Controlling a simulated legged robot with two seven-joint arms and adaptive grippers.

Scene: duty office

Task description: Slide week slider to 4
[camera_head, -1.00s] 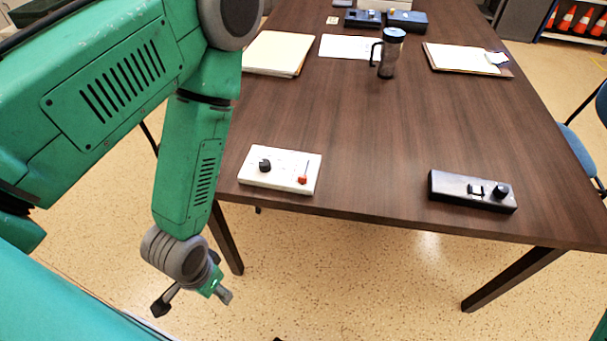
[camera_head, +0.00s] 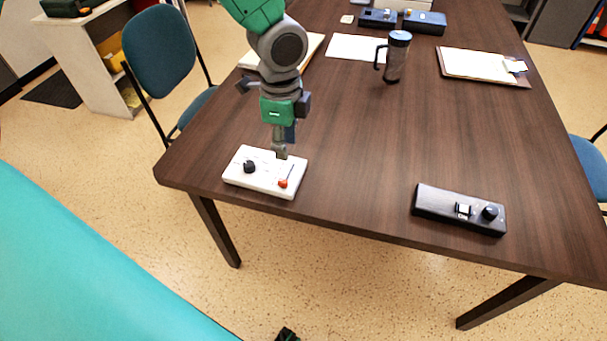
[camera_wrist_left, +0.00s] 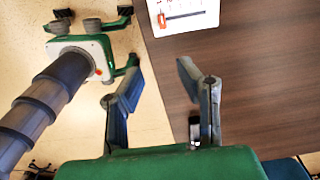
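A white control box (camera_head: 244,181) lies near the table's front left edge. It has a black knob (camera_head: 249,167) and a red slider knob (camera_head: 283,183) at the near end of a short slot. In the left wrist view the slider (camera_wrist_left: 160,20) sits at the left end of its slot; its markings are too small to read. My left gripper (camera_head: 281,153) points down above the box's far right side, apart from the slider. Its fingers stand apart and empty in the left wrist view (camera_wrist_left: 155,75).
A black control box (camera_head: 440,205) lies at the front right of the table (camera_head: 350,170). A dark mug (camera_head: 396,58), a clipboard (camera_head: 480,65) and papers lie farther back. A blue chair (camera_head: 160,55) stands at the left. The table between the two boxes is clear.

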